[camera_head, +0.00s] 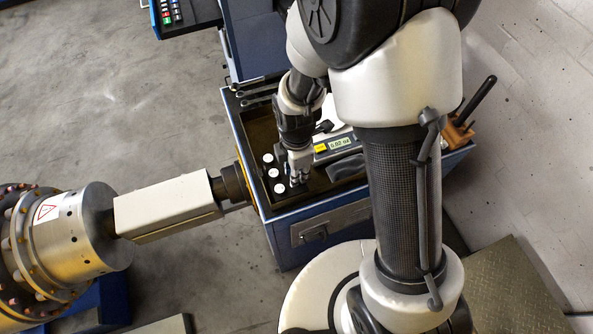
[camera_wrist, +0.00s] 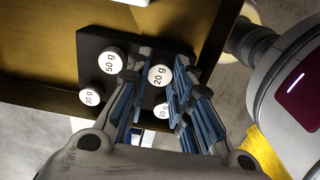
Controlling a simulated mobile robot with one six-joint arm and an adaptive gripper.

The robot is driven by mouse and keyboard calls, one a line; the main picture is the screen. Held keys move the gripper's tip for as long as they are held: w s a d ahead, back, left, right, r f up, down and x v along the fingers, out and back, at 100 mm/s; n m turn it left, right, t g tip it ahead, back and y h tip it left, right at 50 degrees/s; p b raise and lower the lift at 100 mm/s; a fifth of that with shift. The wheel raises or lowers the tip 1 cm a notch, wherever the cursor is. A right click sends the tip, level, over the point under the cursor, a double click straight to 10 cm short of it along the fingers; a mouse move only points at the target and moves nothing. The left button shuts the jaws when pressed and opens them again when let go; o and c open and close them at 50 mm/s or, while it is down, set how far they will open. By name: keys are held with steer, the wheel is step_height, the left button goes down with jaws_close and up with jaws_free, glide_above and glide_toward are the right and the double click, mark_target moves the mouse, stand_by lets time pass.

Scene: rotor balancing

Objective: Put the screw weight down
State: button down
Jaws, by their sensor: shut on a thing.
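In the wrist view, a white round weight marked 20 g (camera_wrist: 160,75) sits between the fingertips of my gripper (camera_wrist: 158,78), which is shut on it. It is over the dark weight block (camera_wrist: 92,42); I cannot tell whether it rests in the block or is slightly above it. In the head view, my gripper (camera_head: 297,178) points down into the workbench tray, just right of a row of white weight tops (camera_head: 273,173). The held weight is mostly hidden there by the fingers.
Other weights marked 50 g (camera_wrist: 112,60), 30 g (camera_wrist: 90,97) and 10 g (camera_wrist: 161,111) are close to the fingers. A scale with a lit display (camera_head: 340,143) stands right of my gripper.

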steer(key=shift+f, duration=0.3)
steer(key=shift+f, duration=0.15)
steer(key=c, duration=1.4)
jaws_free()
step_height(320, 180, up, 13)
steer(key=shift+f+p, duration=0.1)
steer(key=shift+p, duration=1.15)
